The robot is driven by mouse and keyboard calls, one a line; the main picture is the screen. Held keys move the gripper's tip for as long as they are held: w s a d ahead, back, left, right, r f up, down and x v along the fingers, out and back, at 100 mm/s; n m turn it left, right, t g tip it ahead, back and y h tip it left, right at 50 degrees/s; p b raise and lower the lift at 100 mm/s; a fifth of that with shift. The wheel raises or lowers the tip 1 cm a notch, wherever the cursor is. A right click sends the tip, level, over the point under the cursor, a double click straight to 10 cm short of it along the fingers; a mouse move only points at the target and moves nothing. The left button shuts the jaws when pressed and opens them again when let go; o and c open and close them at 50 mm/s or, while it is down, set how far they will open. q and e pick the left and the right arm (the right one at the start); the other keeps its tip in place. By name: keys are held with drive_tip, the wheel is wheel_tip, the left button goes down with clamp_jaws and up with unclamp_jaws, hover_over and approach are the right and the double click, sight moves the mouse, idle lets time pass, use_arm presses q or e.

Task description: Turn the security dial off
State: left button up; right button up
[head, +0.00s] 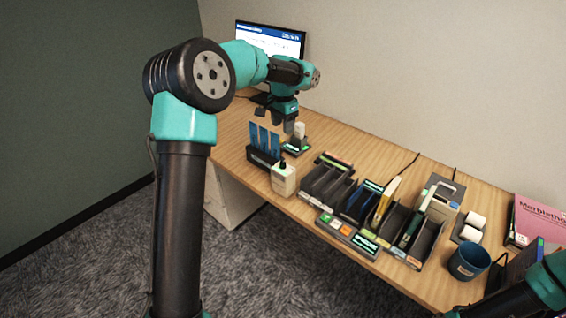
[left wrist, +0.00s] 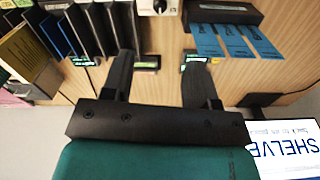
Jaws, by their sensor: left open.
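My left gripper (head: 277,118) is open and points down over the far left part of the desk. In the left wrist view its two dark fingers (left wrist: 158,65) are apart, and I make out nothing held between them. In the left wrist view green-lit strips (left wrist: 146,62) show near the fingertips. My right gripper is out of view.
Black sorter trays (head: 328,183) fill the desk's middle. A monitor (head: 268,40) stands behind.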

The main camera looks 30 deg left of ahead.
sight(283, 162)
use_arm(q)
wheel_tip(283, 162, down, 17)
drive_tip(key=shift+r, duration=0.2)
idle(0.3)
drive_tip(key=c, duration=0.9)
